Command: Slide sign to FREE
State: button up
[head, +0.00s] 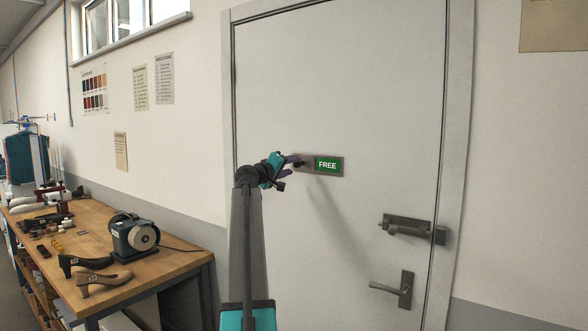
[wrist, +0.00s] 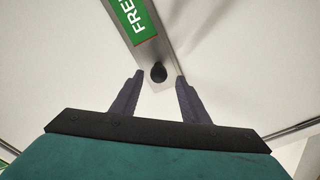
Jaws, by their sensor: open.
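The sign (head: 328,165) is a grey plate on the white door (head: 360,80), with a green panel reading FREE on its right part in the head view. In the wrist view the green FREE panel (wrist: 134,17) is at the top, with a thin red strip at its edge. A dark round knob (wrist: 158,73) stands on the grey plate just below it. My gripper (wrist: 158,79) is open, its two purple fingers on either side of the knob. I cannot tell whether they touch it. In the head view my gripper (head: 293,162) is at the plate's left end and partly covers it.
A door handle (head: 392,289) and a grey bolt lock (head: 406,226) are on the lower right of the door. A wooden workbench (head: 160,262) with shoes (head: 102,281), a grinder (head: 134,237) and small items stands at left. The door around the sign is clear.

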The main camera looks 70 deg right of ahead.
jog(key=w+a+b, duration=0.1)
jog(key=a+b, duration=0.1)
jog(key=a, duration=0.7)
jog(key=shift+w+a, duration=0.15)
jog(key=shift+w, duration=0.25)
